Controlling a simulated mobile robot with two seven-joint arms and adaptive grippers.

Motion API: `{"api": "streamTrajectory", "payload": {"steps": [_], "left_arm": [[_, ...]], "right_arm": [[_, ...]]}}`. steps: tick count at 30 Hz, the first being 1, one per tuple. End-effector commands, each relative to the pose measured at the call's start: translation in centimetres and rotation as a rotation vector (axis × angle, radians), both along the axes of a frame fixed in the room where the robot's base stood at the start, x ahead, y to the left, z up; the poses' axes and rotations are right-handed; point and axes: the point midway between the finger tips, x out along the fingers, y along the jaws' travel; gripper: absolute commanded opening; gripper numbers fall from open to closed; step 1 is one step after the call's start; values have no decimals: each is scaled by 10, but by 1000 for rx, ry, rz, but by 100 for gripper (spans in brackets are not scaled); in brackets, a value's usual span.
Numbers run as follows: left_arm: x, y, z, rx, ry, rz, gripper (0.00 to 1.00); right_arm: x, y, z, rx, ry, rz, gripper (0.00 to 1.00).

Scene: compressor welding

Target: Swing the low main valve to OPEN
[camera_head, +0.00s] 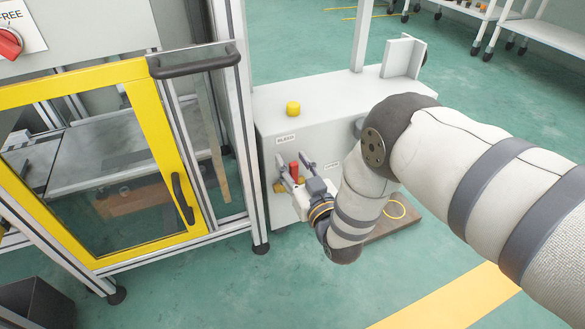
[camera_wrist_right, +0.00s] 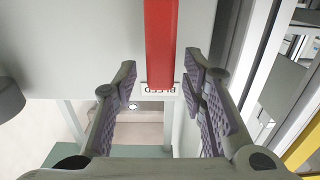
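A red valve handle (camera_head: 294,170) stands up on the front of the grey cabinet (camera_head: 345,100). Brass-coloured parts (camera_head: 279,187) show beside it, low on that face. My right gripper (camera_head: 307,172) is at the handle, one finger on each side. In the right wrist view the red handle (camera_wrist_right: 160,42) comes down from the top between the spread fingers of my right gripper (camera_wrist_right: 158,78), with gaps on both sides. A label reading BLEED, upside down and partly covered, sits behind the handle's end. Any OPEN marking is not readable. My left gripper is not in view.
A yellow button (camera_head: 293,108) sits on the cabinet top. A yellow-framed guard door (camera_head: 165,130) with a dark handle stands close on the left. A board with a yellow loop (camera_head: 396,210) lies on the floor beyond my right forearm.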

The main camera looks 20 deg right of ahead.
Motion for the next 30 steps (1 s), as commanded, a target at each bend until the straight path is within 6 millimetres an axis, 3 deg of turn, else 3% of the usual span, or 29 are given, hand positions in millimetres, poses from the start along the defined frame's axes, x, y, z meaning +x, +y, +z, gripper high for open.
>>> {"api": "streamTrajectory", "payload": {"steps": [7,12,23,30], "left_arm": [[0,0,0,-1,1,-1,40],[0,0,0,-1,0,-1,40],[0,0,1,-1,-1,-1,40],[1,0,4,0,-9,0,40]], "right_arm": [[1,0,1,0,0,0,38],[1,0,1,0,1,0,0],[1,-2,0,17,2,-1,0],[1,-14,0,131,4,-3,0]]}}
